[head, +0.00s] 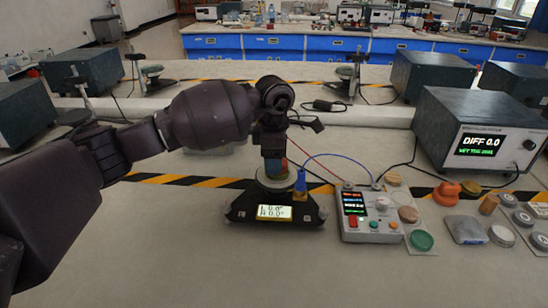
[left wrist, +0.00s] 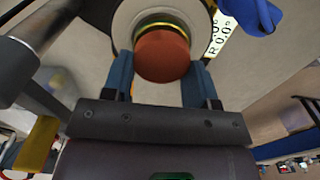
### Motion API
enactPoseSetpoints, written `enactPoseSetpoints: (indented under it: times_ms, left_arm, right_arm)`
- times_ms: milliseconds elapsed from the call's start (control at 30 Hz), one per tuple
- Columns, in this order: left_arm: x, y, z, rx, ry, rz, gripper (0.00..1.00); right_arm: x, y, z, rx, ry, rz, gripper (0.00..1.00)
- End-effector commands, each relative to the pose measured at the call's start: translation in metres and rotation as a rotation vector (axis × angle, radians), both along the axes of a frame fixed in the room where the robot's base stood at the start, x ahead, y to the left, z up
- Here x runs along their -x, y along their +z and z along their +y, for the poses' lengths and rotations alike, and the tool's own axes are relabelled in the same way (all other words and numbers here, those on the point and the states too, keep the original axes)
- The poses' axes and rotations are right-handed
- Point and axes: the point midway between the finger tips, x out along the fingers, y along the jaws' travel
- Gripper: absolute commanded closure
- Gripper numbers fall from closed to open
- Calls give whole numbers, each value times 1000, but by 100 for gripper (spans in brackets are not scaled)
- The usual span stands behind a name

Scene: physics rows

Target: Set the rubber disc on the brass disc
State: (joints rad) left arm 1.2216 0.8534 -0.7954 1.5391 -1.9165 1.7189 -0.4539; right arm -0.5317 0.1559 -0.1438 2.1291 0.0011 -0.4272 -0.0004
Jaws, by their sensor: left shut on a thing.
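My left gripper (head: 273,160) is over the plate of a black device with a lit display. In the left wrist view its blue fingers (left wrist: 162,82) are shut on a reddish-brown disc, which looks like the rubber disc (left wrist: 163,58). The yellow rim of the brass disc (left wrist: 160,25) shows just beyond it, on the round pale plate (left wrist: 124,22). The rubber disc overlaps the brass disc in this view; whether they touch I cannot tell. In the head view the fingers partly hide the rubber disc (head: 283,168). My right gripper is not in view.
The black device (head: 238,207) has a blue clip (head: 300,183) at its right. A control box (head: 366,217) with cables stands beside it. Several discs and blocks, including a green disc (head: 421,240), lie further right. The front of the bench is clear.

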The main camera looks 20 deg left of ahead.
Motion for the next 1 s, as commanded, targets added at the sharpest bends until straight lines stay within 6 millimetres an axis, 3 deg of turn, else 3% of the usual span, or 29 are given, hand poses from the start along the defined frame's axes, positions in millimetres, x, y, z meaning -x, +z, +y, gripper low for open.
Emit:
enactPoseSetpoints:
  times_ms: [533,567,700,733,1000]
  left_arm:
    - [0,-6,0,0,0,0,70]
    - [0,-5,0,0,0,0,42]
    - [0,-5,0,0,0,0,21]
    - [0,-5,0,0,0,0,17]
    - [0,-5,0,0,0,0,17]
  right_arm:
    - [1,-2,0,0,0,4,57]
    - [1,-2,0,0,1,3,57]
    - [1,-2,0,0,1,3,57]
    - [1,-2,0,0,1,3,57]
    - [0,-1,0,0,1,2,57]
